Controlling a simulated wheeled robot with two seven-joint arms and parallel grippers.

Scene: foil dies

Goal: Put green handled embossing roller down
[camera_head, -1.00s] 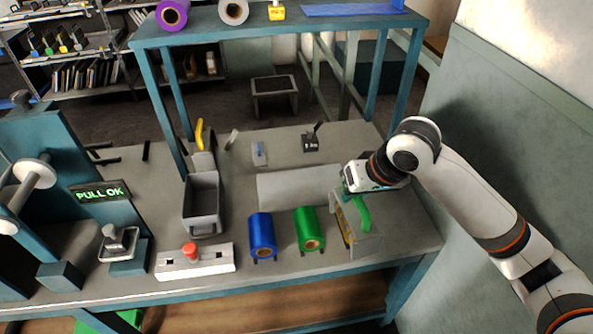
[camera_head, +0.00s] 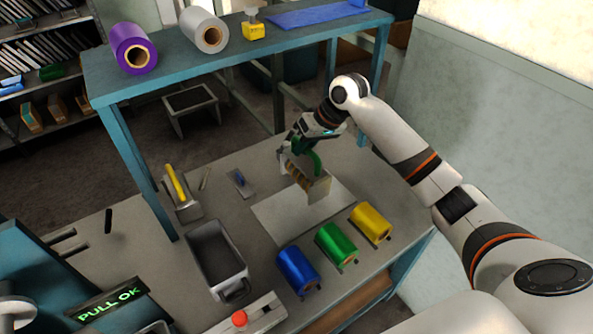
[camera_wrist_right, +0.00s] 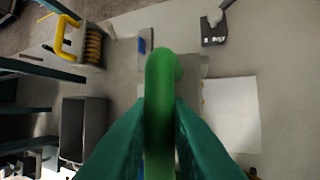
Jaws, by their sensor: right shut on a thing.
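The green handled embossing roller (camera_head: 309,181) is in my right gripper (camera_head: 303,143), lifted over the pale flat sheet (camera_head: 275,222) on the bench. Its green handle arches between the fingers, and its brownish ribbed body hangs below. In the right wrist view the green handle (camera_wrist_right: 160,95) stands between the two dark green fingers (camera_wrist_right: 160,140), which are shut on it. The handle hides most of the roller's body there. I cannot tell whether the roller touches the sheet. My left gripper is not in view.
Blue (camera_head: 297,268), green (camera_head: 335,244) and yellow (camera_head: 370,222) foil rolls stand in front of the sheet. A grey bin (camera_head: 216,258) and a yellow handled tool (camera_head: 177,190) are to the left. A teal shelf (camera_head: 235,55) with rolls rises behind. Free bench lies right of the sheet.

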